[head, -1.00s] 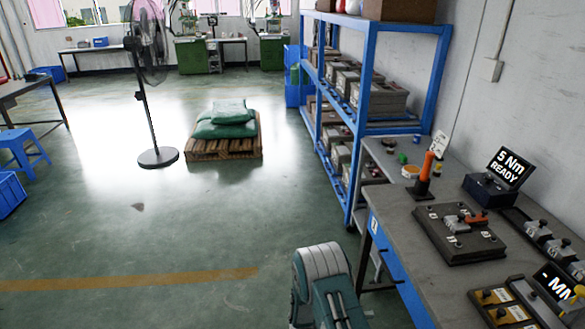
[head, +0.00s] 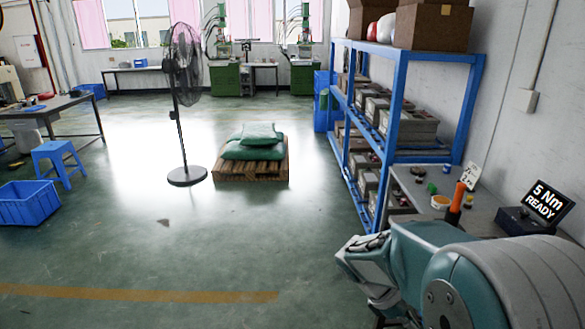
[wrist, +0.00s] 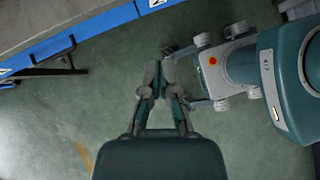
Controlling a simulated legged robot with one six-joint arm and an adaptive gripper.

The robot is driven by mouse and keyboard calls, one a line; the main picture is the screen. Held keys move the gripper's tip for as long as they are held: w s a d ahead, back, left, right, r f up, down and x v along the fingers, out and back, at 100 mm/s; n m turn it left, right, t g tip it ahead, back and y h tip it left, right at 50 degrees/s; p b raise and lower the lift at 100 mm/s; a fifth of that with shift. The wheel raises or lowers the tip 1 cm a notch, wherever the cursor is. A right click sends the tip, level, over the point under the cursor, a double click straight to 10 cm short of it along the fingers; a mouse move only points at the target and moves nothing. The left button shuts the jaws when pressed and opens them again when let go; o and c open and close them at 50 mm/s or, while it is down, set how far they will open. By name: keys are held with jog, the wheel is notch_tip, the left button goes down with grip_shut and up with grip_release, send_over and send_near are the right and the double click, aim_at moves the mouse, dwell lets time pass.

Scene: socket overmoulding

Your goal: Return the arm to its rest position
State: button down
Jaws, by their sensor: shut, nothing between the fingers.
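My gripper (wrist: 160,75) shows in the wrist view with its fingertips together and nothing between them. It hangs over bare green floor, beside my own grey and teal body with a red button at the right. In the head view my arm (head: 490,275) fills the lower right, folded close to the camera and covering most of the workbench. I cannot make out the fingertips in the head view.
The workbench's blue edge (wrist: 110,22) runs along the top of the wrist view, apart from the gripper. Open floor (head: 250,240) lies left.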

jog(key=s+a+r+m+t+y, duration=0.7)
jog(key=s+r+m, duration=0.4)
jog(key=s+m, duration=0.2)
jog(key=shift+s+a+r+m+t+y, duration=0.4)
jog(key=shift+a+m+t, duration=0.2)
jog(key=shift+a+m, duration=0.25)
